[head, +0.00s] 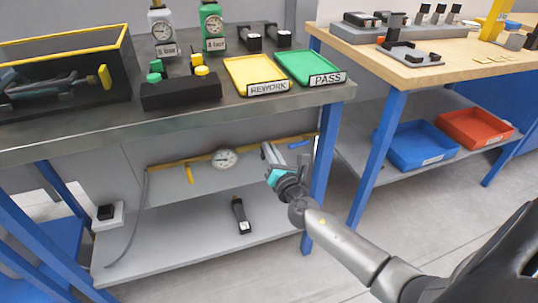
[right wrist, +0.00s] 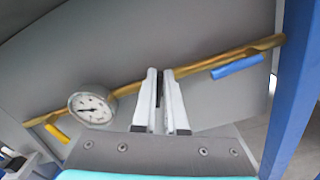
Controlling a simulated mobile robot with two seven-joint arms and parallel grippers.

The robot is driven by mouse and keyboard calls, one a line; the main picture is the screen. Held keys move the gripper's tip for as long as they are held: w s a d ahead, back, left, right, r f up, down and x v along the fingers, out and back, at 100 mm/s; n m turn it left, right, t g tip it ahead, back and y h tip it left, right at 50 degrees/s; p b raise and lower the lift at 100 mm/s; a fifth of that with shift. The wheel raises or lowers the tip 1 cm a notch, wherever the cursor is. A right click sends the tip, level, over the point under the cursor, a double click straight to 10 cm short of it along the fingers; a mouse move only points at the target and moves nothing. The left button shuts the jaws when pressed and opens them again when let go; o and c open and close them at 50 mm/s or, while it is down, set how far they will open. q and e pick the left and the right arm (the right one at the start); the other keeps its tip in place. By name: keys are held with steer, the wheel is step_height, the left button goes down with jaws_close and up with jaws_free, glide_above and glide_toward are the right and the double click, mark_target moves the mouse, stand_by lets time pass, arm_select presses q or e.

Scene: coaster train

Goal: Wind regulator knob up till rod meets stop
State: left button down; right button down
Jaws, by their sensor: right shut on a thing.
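My right gripper (head: 268,149) reaches under the workbench to the brass pipe (head: 255,148). In the right wrist view its two pale fingers (right wrist: 160,72) are close together in front of the pipe (right wrist: 205,66). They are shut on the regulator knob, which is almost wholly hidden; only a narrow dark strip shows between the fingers. A round dial gauge (head: 225,159) sits on the pipe left of the gripper; it also shows in the right wrist view (right wrist: 91,108). I cannot make out the rod or the stop. My left gripper is not in view.
A yellow lever (head: 189,174) and a blue lever (head: 298,145) hang on the pipe either side. A black hand tool (head: 241,215) lies on the lower shelf (head: 180,235). A blue bench leg (head: 322,165) stands close to the right of my gripper.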

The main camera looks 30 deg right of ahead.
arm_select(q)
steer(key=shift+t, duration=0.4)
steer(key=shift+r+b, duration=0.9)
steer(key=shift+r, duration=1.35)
arm_select(e)
steer(key=shift+d+f+m, duration=0.1)
steer(key=shift+f+m, duration=0.05)
steer(key=shift+m, duration=0.85)
steer(key=shift+d+f+m, duration=0.1)
steer(key=shift+f+m, duration=0.05)
steer(key=shift+m, duration=0.85)
steer(key=c, duration=1)
jaws_free()
steer(key=shift+o, duration=0.2)
steer(key=shift+r, duration=0.1)
steer(key=shift+s, duration=0.1)
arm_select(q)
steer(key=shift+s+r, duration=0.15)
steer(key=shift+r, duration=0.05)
arm_select(e)
steer(key=v, duration=1.5)
